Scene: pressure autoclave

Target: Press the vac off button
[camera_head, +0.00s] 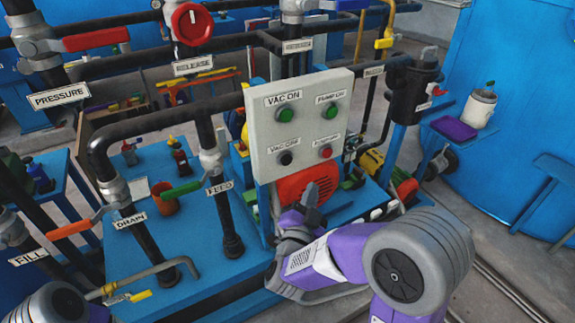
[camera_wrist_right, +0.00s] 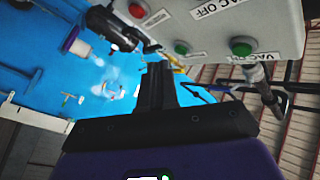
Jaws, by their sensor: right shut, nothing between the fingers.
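The grey control panel (camera_head: 305,125) faces me near the middle of the head view. Its vac off button (camera_head: 286,158) looks dark and sits at the lower left, beside the VAC OFF label (camera_head: 285,142). The red button (camera_head: 326,152) is to its right, and two green buttons are above. My right gripper (camera_head: 311,190) is shut and empty, just below the panel's lower edge, apart from the buttons as far as I can tell. The right wrist view shows its closed dark fingers (camera_wrist_right: 159,78) below the panel (camera_wrist_right: 220,30). My left gripper is not in view.
Black pipes with valves stand left of the panel, including the feed pipe (camera_head: 215,180). A red round part (camera_head: 308,183) lies behind my right gripper. A black cylinder (camera_head: 412,92) and a blue tank (camera_head: 510,120) are at the right. Floor is open at the lower right.

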